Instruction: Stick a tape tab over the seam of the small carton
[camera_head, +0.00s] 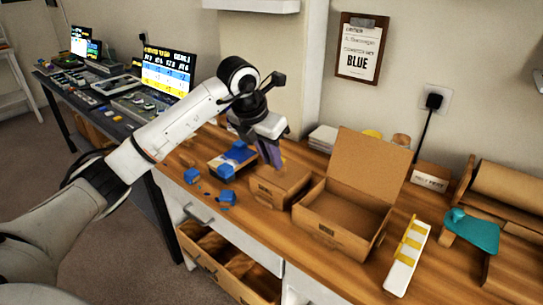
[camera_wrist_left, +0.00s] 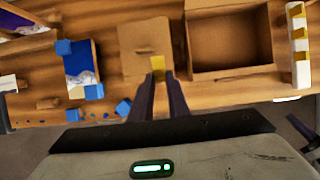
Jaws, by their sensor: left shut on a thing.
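The small carton (camera_head: 290,187) is a closed brown box on the wooden counter, left of a larger open carton (camera_head: 345,216). In the left wrist view the small carton (camera_wrist_left: 132,50) lies just beyond the fingertips. My left gripper (camera_head: 277,165) points down at its top, fingers close together. In the wrist view the gripper (camera_wrist_left: 157,78) is shut on a yellow tape tab (camera_wrist_left: 157,63), which shows against the carton's top; whether it touches the carton I cannot tell. A white strip (camera_head: 399,276) with several yellow tabs lies at the right.
Blue blocks (camera_head: 227,171) lie left of the small carton, some by a flat box. A teal dispenser-like object (camera_head: 473,232) stands at the far right. An open drawer (camera_head: 232,275) juts out below the counter's front edge.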

